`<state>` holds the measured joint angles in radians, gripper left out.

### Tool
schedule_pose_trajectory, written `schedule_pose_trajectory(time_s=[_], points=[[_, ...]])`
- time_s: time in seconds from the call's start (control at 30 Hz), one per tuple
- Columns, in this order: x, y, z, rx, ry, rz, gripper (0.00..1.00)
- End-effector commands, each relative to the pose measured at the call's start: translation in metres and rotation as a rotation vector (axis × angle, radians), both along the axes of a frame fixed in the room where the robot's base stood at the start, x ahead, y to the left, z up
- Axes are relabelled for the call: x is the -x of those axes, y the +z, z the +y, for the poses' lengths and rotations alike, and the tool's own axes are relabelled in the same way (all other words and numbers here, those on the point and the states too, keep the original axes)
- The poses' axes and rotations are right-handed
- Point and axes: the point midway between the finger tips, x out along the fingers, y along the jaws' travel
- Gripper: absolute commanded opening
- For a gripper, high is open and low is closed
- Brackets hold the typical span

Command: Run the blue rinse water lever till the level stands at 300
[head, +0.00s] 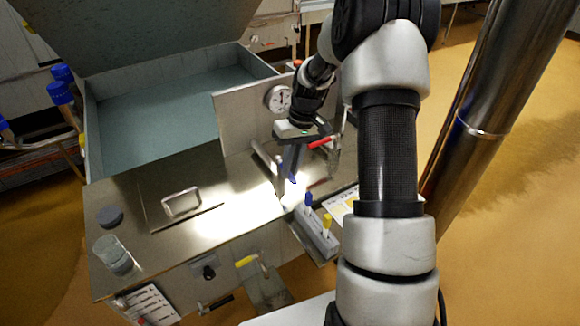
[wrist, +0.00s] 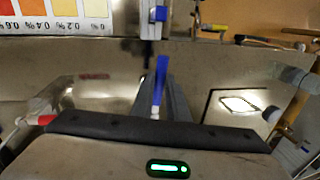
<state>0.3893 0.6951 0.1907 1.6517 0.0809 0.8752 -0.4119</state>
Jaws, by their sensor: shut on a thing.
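The blue rinse water lever (wrist: 160,76) shows upright between my fingers in the wrist view. Its blue end (head: 292,179) also shows below my gripper in the head view. My gripper (head: 291,164) hangs over the steel top beside the upright panel, shut on the blue lever. My fingers hide part of the lever, and I cannot tell its turn angle. A round dial (head: 278,98) sits on the upright panel; its reading is too small to tell. No mark of 300 is legible.
A red lever (head: 320,143) is close to the right of my gripper. The open basin (head: 150,110) lies behind left. A rack (head: 315,236) with blue and yellow-topped pieces, a clear jar (head: 112,254) and a hatch handle (head: 182,203) are nearby.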

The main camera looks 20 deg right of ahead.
Motion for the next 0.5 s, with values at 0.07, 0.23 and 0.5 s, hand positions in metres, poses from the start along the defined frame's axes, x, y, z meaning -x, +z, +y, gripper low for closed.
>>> schedule_pose_trajectory(time_s=[0.07,0.23,0.5], points=[[-0.0005,0.0003,-0.0008,0.001,-0.001,-0.002,0.00],[-0.0006,0.0004,-0.0007,0.001,-0.002,-0.002,0.17],[-0.0003,0.0002,-0.0003,0.001,-0.002,-0.002,0.33]])
